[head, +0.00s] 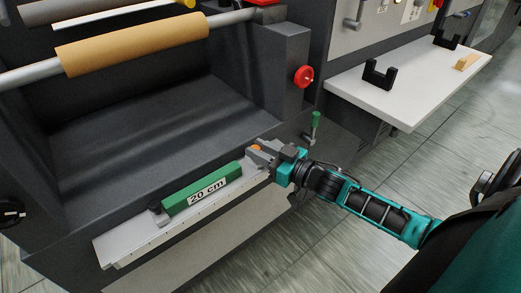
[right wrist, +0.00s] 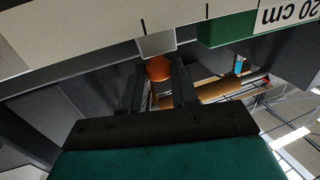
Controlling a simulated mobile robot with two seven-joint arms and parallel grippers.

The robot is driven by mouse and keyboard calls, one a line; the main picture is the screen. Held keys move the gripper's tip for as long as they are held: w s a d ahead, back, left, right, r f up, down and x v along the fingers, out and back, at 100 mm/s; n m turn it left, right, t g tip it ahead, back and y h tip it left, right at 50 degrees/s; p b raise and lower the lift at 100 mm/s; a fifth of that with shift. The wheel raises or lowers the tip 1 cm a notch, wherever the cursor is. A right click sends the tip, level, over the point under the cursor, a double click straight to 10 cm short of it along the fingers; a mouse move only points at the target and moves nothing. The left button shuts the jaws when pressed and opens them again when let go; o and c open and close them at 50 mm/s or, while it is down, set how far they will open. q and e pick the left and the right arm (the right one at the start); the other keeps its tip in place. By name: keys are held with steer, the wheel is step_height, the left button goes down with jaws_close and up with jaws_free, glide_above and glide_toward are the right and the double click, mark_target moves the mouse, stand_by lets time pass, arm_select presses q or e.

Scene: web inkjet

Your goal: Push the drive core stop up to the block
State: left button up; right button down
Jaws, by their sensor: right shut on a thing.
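The green block (head: 212,187) labelled "20 cm" lies on the pale ruler rail (head: 125,243) along the machine's front. The drive core stop (head: 252,157), light grey with an orange knob (head: 256,148), is at the block's right end in the head view. In the right wrist view the stop (right wrist: 157,44) and the green block (right wrist: 232,29) are separated by a small gap. My right gripper (head: 268,152) is shut on the stop's orange knob, which shows between the fingers in the right wrist view (right wrist: 158,69). My left gripper is not in view.
A dark end piece (head: 158,210) touches or nearly touches the block's left end. A green-handled lever (head: 315,122) and a red knob (head: 303,77) are right of the rail. A white shelf (head: 405,105) holds black brackets (head: 380,75) and a wooden block (head: 466,62).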

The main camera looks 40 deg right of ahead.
mark_target(250, 172)
steer(key=a+p, duration=0.1)
steer(key=a, duration=0.1)
steer(key=shift+s+a+r+p, duration=0.15)
steer(key=shift+a+p, duration=0.2)
steer(key=shift+p, duration=0.05)
steer(key=shift+a, duration=0.4)
steer(key=c, duration=0.9)
jaws_free()
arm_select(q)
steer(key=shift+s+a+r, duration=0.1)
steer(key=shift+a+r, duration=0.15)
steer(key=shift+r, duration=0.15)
arm_select(e)
steer(key=shift+o, duration=0.2)
